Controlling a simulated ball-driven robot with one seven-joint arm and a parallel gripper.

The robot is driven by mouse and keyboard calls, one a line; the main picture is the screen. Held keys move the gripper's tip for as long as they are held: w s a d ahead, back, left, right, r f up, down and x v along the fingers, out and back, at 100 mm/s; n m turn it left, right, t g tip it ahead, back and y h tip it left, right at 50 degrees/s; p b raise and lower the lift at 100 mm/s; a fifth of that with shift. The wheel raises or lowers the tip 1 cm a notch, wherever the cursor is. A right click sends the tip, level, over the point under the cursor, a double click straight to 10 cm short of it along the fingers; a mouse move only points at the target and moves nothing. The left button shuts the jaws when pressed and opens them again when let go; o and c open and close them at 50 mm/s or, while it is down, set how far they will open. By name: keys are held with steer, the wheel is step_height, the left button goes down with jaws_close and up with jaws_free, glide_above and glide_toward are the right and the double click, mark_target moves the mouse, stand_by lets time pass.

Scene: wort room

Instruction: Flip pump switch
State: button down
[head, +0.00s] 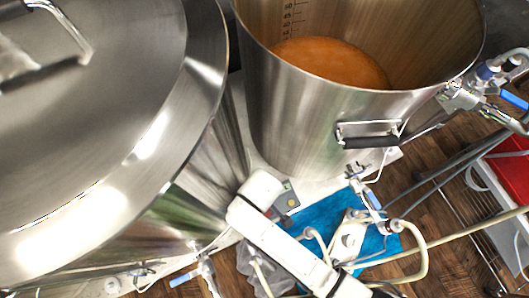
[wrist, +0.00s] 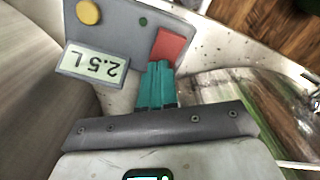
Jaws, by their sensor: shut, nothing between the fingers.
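In the head view the grey box (head: 290,199) is partly hidden by my white arm, between the two kettles, and my fingertips are hidden there.
A large lidded steel kettle (head: 90,130) stands at the left. An open kettle (head: 300,110) with orange-brown liquid (head: 330,60) stands at the right. Hoses (head: 418,255) and valves cross over a blue cloth or mat (head: 325,212). A red bin (head: 510,165) sits at the right edge.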

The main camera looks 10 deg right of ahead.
steer(key=shift+r+p, duration=3.05)
steer(key=shift+p, duration=0.5)
steer(key=shift+f, duration=0.1)
